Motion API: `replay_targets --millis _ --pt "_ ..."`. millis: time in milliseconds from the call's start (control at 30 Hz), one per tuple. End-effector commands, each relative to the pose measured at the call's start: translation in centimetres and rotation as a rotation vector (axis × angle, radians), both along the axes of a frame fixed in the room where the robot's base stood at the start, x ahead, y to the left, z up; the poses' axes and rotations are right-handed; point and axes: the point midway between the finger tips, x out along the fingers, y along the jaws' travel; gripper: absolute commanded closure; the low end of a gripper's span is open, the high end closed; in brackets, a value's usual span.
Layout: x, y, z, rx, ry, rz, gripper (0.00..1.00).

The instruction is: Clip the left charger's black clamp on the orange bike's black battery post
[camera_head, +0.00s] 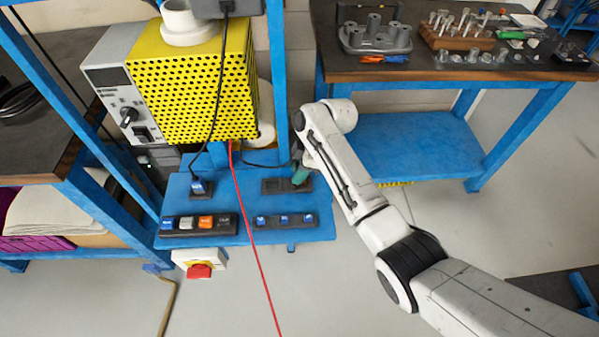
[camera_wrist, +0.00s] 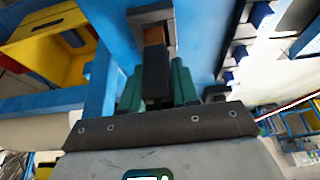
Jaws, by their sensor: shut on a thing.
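The yellow perforated charger (camera_head: 190,85) with a grey control face stands at the upper left in the head view. My gripper (camera_head: 301,175) is low over a dark holder block (camera_head: 272,186) on the blue shelf below the charger. In the wrist view, my gripper's green fingers (camera_wrist: 158,85) are shut on a black clamp (camera_wrist: 155,72) from both sides. The clamp's brownish far end lies at a dark grey holder (camera_wrist: 150,14). I cannot tell whether it is still seated there. My gripper mostly hides the clamp in the head view. The orange bike and its battery post are not in view.
The blue shelf (camera_head: 245,235) also carries switch strips (camera_head: 198,223) and another holder with a blue-marked clamp (camera_head: 199,187). A red cable (camera_head: 257,255) hangs across the shelf's front. A blue-legged workbench (camera_head: 430,72) with tools stands right.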

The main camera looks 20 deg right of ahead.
Motion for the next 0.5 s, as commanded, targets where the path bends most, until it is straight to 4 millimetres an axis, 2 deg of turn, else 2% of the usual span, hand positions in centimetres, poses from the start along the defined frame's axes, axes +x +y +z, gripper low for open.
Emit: replay_targets --millis 133,500 --pt "0.1 0.0 2.3 0.000 -0.007 0.000 0.97" --pt "-5.9 -0.2 8.4 0.001 -0.004 0.000 0.97"
